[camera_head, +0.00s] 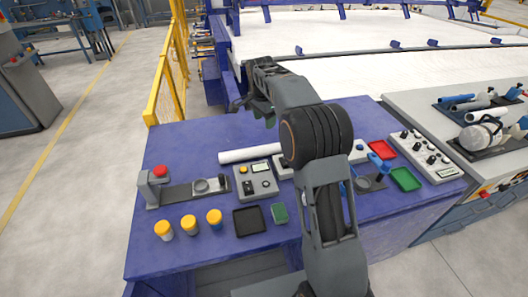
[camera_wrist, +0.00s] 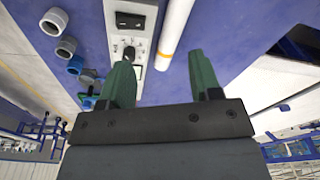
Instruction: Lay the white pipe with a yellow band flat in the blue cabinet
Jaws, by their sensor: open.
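The white pipe (camera_head: 250,154) lies flat on the blue top of the bench, behind a row of small devices. My arm hides its right end. In the wrist view, the white pipe (camera_wrist: 176,28) shows a yellow band near its lower end. My gripper (camera_wrist: 162,62) is open and empty, with its green fingers apart. The pipe's banded end appears between and beyond the fingertips, not visibly touching them. In the head view my gripper (camera_head: 258,105) is above the far part of the bench. A dark opening (camera_head: 245,267) shows below the bench's front edge; I cannot tell whether this bench is the blue cabinet.
A grey box with a display (camera_head: 255,181), a red button post (camera_head: 156,178), several yellow-capped jars (camera_head: 189,226) and trays (camera_head: 405,179) stand on the bench. A white-topped counter (camera_head: 410,102) stands right, a yellow fence (camera_head: 167,80) behind left. The bench's back left top is clear.

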